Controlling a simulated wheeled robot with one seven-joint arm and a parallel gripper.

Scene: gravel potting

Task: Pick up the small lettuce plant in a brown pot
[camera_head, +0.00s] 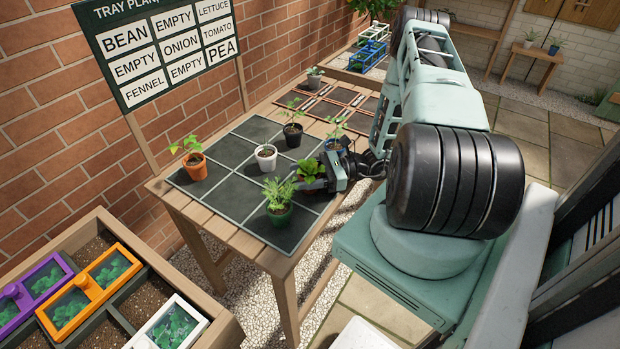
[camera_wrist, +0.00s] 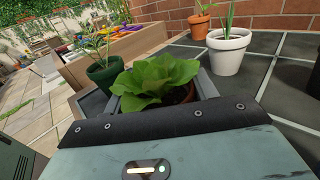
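The small lettuce plant (camera_head: 307,169) has broad bright green leaves and sits at the right side of the tiled tray on the table. In the wrist view the lettuce (camera_wrist: 158,80) fills the middle, with a bit of its brown pot (camera_wrist: 190,93) showing at the right. My gripper (camera_head: 316,184) is low at the plant, reaching in from the right. In the wrist view its two grey fingers stand apart, one on each side of the pot. The leaves hide most of the pot, so whether the fingers touch it cannot be told.
A green pot (camera_head: 279,214) stands close in front, a white pot (camera_head: 266,160) to the left, a black pot (camera_head: 293,138) behind. An orange pot (camera_head: 195,167) is at the far left of the tray (camera_head: 238,194). A crate of planters (camera_head: 118,250) stands at lower left.

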